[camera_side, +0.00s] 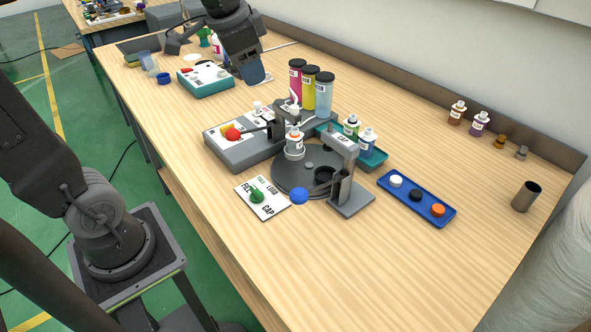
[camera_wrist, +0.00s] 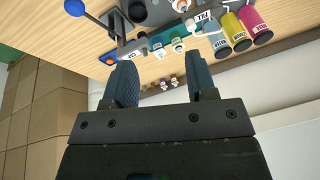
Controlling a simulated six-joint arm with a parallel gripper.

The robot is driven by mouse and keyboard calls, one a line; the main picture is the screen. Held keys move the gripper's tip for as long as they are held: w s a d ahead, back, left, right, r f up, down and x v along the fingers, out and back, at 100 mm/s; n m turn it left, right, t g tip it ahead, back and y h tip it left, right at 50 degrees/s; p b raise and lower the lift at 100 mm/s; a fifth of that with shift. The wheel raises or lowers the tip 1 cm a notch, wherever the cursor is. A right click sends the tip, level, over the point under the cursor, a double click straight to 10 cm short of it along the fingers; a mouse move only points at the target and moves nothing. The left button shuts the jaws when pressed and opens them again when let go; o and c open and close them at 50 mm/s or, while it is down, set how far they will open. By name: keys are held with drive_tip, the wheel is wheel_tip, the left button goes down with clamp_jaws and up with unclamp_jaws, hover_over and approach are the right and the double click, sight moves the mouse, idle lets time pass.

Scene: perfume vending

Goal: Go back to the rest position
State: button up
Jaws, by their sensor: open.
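My gripper (camera_side: 258,80) hangs above the far left part of the bench in the side view, over the area beside the teal-based box (camera_side: 206,79). In the wrist view my gripper (camera_wrist: 159,60) has its two dark fingers well apart with nothing between them. The filling station (camera_side: 243,140) stands clear of it, with a grey turntable (camera_side: 290,185) in front.
Three tall coloured cylinders (camera_side: 310,88) stand close to the right of my gripper. A teal tray (camera_side: 370,157) holds small bottles. A blue tray (camera_side: 417,201) holds white, black and orange caps. A dark cup (camera_side: 525,197) stands at the right. The front bench is clear.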

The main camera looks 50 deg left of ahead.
drive_tip(key=s+d+f+n+t, duration=0.1)
drive_tip(key=s+d+f, duration=0.1)
drive_tip(key=s, duration=0.4)
drive_tip(key=s+d+f+n, duration=0.2)
drive_tip(key=s+d+f, duration=0.1)
drive_tip(key=s, duration=0.3)
drive_tip(key=shift+d+f+t+h, duration=0.15)
drive_tip(key=shift+d+t+h, duration=0.25)
drive_tip(key=shift+d, duration=0.3)
